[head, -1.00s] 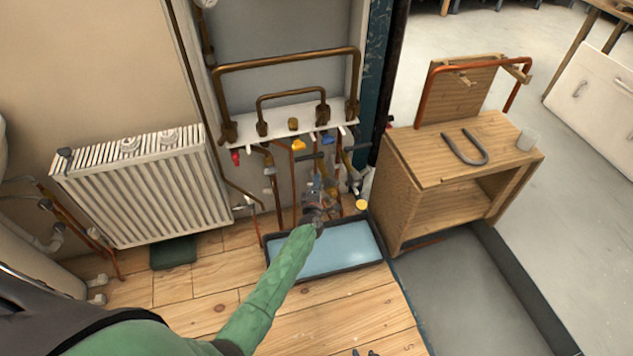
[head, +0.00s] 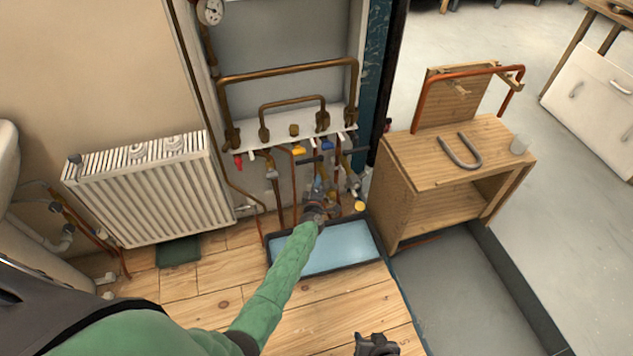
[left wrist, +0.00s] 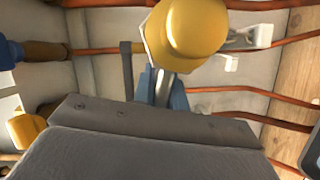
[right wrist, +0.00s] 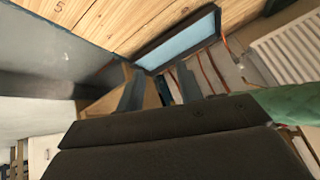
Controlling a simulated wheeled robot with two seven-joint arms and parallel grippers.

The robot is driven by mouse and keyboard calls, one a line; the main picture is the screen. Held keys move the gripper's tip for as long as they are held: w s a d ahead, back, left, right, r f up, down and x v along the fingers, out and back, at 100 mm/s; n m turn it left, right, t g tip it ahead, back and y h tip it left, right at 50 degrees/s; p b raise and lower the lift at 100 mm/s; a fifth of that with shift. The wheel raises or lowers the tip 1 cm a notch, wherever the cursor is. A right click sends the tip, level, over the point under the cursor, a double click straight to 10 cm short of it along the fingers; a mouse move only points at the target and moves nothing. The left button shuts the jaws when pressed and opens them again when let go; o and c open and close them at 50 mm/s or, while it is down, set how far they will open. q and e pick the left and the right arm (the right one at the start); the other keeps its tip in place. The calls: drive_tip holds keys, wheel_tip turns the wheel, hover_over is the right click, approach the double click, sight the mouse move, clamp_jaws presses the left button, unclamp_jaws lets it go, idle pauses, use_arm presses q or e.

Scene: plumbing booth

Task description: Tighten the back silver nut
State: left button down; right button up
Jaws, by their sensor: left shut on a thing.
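In the left wrist view, the blue-grey fingers of my left gripper (left wrist: 164,88) are closed on a narrow silver part (left wrist: 165,80) just below a yellow cap (left wrist: 192,32). I cannot tell whether this part is the back silver nut; the cap and fingers hide most of it. In the head view my left gripper (head: 318,192) is among the pipes and valves under the white shelf, above the blue tray. My right gripper (head: 376,345) is at the bottom edge of the head view, away from the pipes. Its fingers are apart and empty in the right wrist view (right wrist: 160,88).
The white shelf (head: 275,132) carries bent brass pipes above the valves. A dark-rimmed tray (head: 345,245) lies below. Wooden floor in front is partly clear.

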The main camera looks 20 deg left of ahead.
wheel_tip(320, 180, up, 21)
drive_tip(key=s+d+g+p, duration=0.1)
drive_tip(key=g+p, duration=0.1)
drive_tip(key=p, duration=0.3)
use_arm(q)
drive_tip(key=shift+w+d+r+m+g+p, duration=0.15)
drive_tip(key=shift+r+m+g+p, duration=0.25)
drive_tip(key=shift+m+p, duration=0.5)
drive_tip(key=shift+d+r+m+g+p, duration=0.3)
drive_tip(key=shift+m+g+p, duration=0.2)
drive_tip(key=shift+m+p, duration=0.4)
use_arm(e)
drive_tip(key=s+d+r+g+h, duration=0.1)
drive_tip(key=s+d+r, duration=0.1)
drive_tip(key=d+r, duration=0.4)
drive_tip(key=shift+s+g+h, duration=0.15)
drive_tip(key=shift+g+h, duration=0.15)
drive_tip(key=shift+h, duration=0.1)
use_arm(q)
drive_tip(key=c, duration=1.7)
unclamp_jaws()
use_arm(e)
drive_tip(key=shift+r, duration=0.15)
